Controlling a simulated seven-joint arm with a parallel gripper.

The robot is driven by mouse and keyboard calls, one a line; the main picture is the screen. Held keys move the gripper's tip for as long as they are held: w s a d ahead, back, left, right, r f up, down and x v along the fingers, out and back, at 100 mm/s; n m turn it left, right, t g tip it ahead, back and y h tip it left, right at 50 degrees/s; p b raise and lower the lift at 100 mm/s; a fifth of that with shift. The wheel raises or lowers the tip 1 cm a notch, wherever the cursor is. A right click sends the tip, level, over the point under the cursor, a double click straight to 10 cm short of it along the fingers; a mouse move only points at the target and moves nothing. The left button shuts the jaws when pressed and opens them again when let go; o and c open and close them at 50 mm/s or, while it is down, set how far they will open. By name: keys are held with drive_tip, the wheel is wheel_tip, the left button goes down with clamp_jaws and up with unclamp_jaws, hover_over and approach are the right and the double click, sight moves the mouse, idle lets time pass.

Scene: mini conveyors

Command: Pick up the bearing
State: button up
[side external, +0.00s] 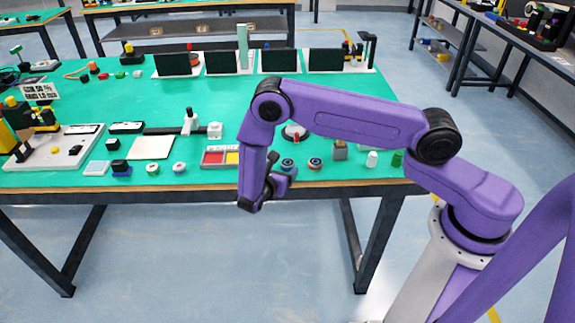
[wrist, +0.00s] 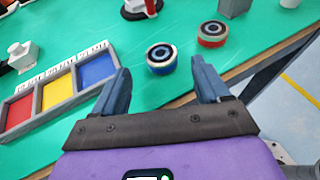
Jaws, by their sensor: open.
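Two round, bearing-like rings with dark centres lie flat near the table's front edge. One has a blue and cream side (wrist: 161,60) and the other a red side (wrist: 212,35) in the wrist view. In the side view, they are the left ring (side external: 287,165) and the right ring (side external: 315,164). My gripper (wrist: 161,68) is open and empty, its fingers pointing toward the blue and cream ring, which shows between and just beyond the tips. In the side view, my gripper (side external: 275,182) hangs at the table's front edge, left of the rings.
A grey tray (wrist: 41,99) with red, yellow and blue compartments is left of my gripper. A grey block (side external: 340,152), a white cylinder (side external: 372,159) and a green one (side external: 397,158) stand right of the rings. Dark panels (side external: 178,64) line the back.

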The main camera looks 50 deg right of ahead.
sight(287, 164)
drive_tip(key=shift+x, duration=2.25)
drive_tip(key=shift+d+r, duration=0.1)
drive_tip(key=shift+r, duration=0.1)
drive_tip(key=c, duration=1.2)
drive_tip(key=shift+r, duration=0.1)
